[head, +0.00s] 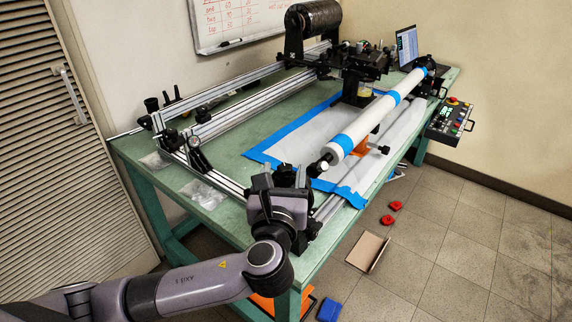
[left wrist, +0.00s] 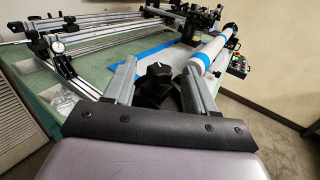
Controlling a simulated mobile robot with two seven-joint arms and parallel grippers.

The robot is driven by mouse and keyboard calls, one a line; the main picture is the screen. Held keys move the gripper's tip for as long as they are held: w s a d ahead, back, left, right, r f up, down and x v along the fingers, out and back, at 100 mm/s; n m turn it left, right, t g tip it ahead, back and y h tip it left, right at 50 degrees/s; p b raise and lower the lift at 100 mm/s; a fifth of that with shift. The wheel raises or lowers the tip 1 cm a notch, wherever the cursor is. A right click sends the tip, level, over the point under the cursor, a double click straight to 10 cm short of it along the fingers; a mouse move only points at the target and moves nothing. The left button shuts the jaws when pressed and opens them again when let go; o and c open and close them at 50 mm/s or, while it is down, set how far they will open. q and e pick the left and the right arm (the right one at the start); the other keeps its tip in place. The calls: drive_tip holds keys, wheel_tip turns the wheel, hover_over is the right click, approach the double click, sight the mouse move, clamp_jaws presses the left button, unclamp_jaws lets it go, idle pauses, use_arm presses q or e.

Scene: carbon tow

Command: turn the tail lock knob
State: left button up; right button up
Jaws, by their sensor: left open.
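The tail lock knob (left wrist: 155,76) is a black knob with a pale mark on top, on a dark block at the near end of the rig. In the left wrist view it stands between the two grey fingers of my left gripper (left wrist: 159,68), with a gap showing on either side. In the head view my left gripper (head: 281,174) is over the near end of the rig, and its own body largely hides the knob. The fingers are open. I cannot tell how deep the knob sits between them. My right gripper is in neither view.
A white tube (head: 376,115) with blue bands lies along the rig just beyond my gripper. Aluminium rails (head: 240,110) cross the green table (head: 232,155). A control box (head: 450,122) hangs at the right edge. Red pieces (head: 389,219) and a cardboard piece (head: 368,251) lie on the floor.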

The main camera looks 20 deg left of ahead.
use_arm(q)
drive_tip(key=shift+x, duration=1.25)
drive_tip(key=c, duration=1)
drive_tip(key=shift+o, duration=0.2)
